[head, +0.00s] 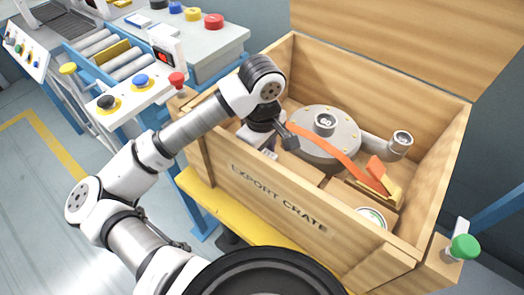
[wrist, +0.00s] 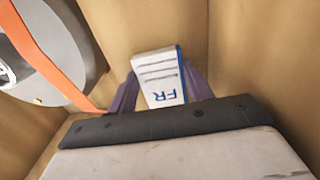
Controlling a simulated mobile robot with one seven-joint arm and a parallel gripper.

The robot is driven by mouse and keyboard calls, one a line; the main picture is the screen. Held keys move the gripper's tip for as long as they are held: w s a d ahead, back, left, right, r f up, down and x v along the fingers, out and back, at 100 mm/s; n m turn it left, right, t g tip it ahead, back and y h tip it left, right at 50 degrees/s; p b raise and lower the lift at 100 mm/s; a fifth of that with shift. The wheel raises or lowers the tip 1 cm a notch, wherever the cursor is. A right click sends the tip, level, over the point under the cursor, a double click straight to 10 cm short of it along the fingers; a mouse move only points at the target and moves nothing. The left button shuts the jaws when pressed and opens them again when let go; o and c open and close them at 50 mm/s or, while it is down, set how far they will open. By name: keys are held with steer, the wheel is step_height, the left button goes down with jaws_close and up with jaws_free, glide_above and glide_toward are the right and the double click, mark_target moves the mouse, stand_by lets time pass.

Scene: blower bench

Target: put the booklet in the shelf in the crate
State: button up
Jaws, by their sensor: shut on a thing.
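My gripper (wrist: 163,88) is shut on the booklet (wrist: 158,70), a small white piece with grey lines, blue "FR" lettering and a blue edge, gripped between two purple-grey fingers. In the head view my gripper (head: 270,150) is inside the near left part of the open wooden export crate (head: 275,198); the booklet cannot be made out clearly there. I cannot clearly make out which wooden part is the shelf.
A round grey blower (head: 330,148) with an outlet pipe fills the crate's middle. An orange strap (head: 335,152) crosses it, close to my gripper. A round white-and-green item (head: 371,217) lies in the near right corner. The raised lid (head: 420,40) stands behind.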

steer(key=o, duration=1)
steer(key=shift+r+p, duration=0.2)
steer(key=shift+p, duration=0.2)
step_height(320, 180, up, 12)
steer(key=shift+f+b, duration=0.1)
steer(key=shift+b, duration=0.2)
